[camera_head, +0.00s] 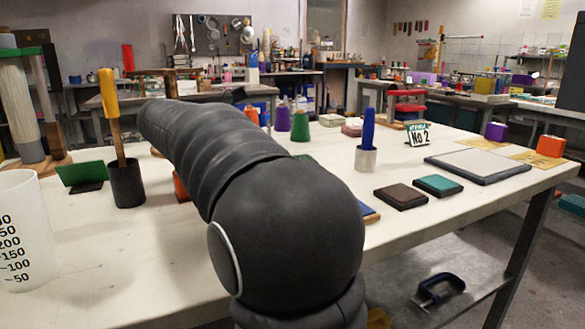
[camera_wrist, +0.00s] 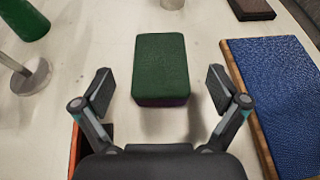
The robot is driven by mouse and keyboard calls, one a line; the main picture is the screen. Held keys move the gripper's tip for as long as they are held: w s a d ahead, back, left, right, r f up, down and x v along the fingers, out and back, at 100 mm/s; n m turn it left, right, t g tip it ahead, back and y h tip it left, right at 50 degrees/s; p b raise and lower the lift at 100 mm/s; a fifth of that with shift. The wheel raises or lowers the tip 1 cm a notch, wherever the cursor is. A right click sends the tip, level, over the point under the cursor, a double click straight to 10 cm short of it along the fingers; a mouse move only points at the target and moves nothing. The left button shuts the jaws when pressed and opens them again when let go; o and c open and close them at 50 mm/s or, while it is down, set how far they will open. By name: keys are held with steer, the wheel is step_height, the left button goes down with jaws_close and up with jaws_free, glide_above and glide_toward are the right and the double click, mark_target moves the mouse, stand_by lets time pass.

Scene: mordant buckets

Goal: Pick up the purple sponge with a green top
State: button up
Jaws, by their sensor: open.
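The purple sponge with a green top (camera_wrist: 160,66) lies on the pale table in the wrist view. Its dark green top faces up and a thin strip of purple shows along its near side. My gripper (camera_wrist: 160,86) is open, with one finger on each side of the picture and the sponge between and slightly beyond the fingertips. Nothing is held, and there is visible room between each finger and the sponge. In the head view my dark arm covers the middle of the table, and I cannot make out the sponge or my gripper there.
A blue textured board with a wooden edge (camera_wrist: 275,90) lies right of the sponge. An orange item (camera_wrist: 75,148) is at the left finger's base. A green object (camera_wrist: 22,18) stands at upper left. The head view shows a cup with a yellow-handled tool (camera_head: 126,183) and a white beaker (camera_head: 22,225).

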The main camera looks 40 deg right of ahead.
steer(key=shift+x, duration=3.05)
steer(key=c, duration=0.8)
